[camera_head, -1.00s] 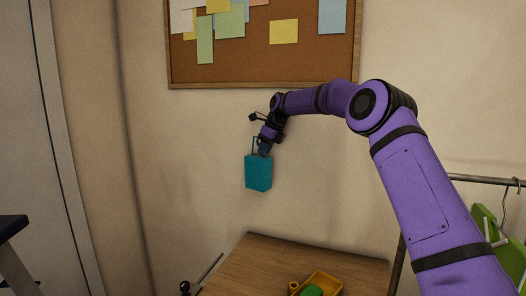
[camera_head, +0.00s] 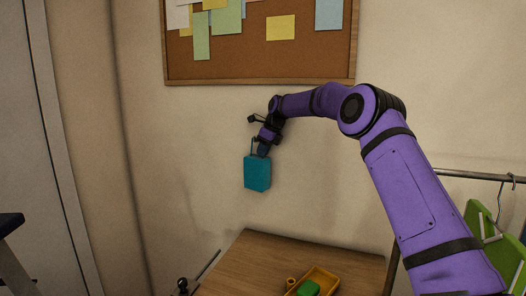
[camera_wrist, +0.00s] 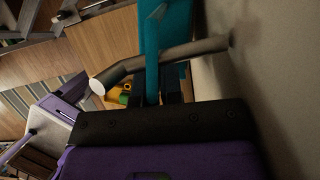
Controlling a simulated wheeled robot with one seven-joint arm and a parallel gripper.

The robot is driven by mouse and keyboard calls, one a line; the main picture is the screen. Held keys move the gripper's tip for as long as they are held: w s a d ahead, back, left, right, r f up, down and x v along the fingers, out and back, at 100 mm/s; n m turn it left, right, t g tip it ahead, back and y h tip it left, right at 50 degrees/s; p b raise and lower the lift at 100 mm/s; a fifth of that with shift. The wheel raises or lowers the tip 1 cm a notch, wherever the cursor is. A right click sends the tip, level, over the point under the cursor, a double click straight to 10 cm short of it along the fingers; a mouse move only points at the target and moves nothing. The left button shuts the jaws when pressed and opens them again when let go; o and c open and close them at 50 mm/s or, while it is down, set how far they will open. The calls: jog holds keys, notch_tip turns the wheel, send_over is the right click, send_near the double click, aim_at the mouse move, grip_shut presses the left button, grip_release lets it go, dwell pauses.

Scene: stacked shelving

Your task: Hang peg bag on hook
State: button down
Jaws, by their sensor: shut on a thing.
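The teal peg bag (camera_head: 257,173) hangs upright below my gripper (camera_head: 262,150), close to the wall beneath the corkboard. In the wrist view my gripper (camera_wrist: 170,90) is shut on the teal strap of the bag, and the bag's body (camera_wrist: 178,22) shows beyond the fingers. A grey-brown hook (camera_wrist: 185,52) sticks out from the wall and bends to a pale tip at the left. The hook is not clear in the head view.
A wooden table (camera_head: 245,262) stands below, with a yellow tray (camera_head: 325,275) holding a green item (camera_head: 309,288). A corkboard (camera_head: 270,55) is on the wall above. A metal rail (camera_head: 475,175) with a green hanging item (camera_head: 484,225) is at the right.

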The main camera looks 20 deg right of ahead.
dwell(0.3)
jog(key=c, duration=1.2)
grip_release()
jog(key=v, duration=1)
jog(key=s+a+r+n+h, duration=0.1)
jog(key=s+r+n, duration=0.25)
jog(key=s, duration=0.55)
jog(key=s+a+r+n+t+h, duration=0.1)
jog(key=s+r+n, duration=0.3)
jog(key=s, duration=0.6)
jog(key=s+a+r+n+h, duration=0.1)
jog(key=s+r+n, duration=0.2)
jog(key=s+n, duration=0.45)
jog(key=s+d+f+n, duration=0.1)
jog(key=s+f+n, duration=0.2)
jog(key=s, duration=0.8)
jog(key=s+d+f+n+t, duration=0.1)
jog(key=s+f+n, duration=0.3)
jog(key=s, duration=0.6)
jog(key=s+d+f+n, duration=0.1)
jog(key=s+f+n, duration=0.3)
jog(key=s, duration=0.7)
jog(key=shift+s+d+f+h, duration=0.15)
jog(key=shift+s+f+h, duration=0.05)
jog(key=shift+f, duration=0.5)
jog(key=shift+s+d+f+h, duration=0.15)
jog(key=shift+d+f+h, duration=0.05)
jog(key=shift+f, duration=0.5)
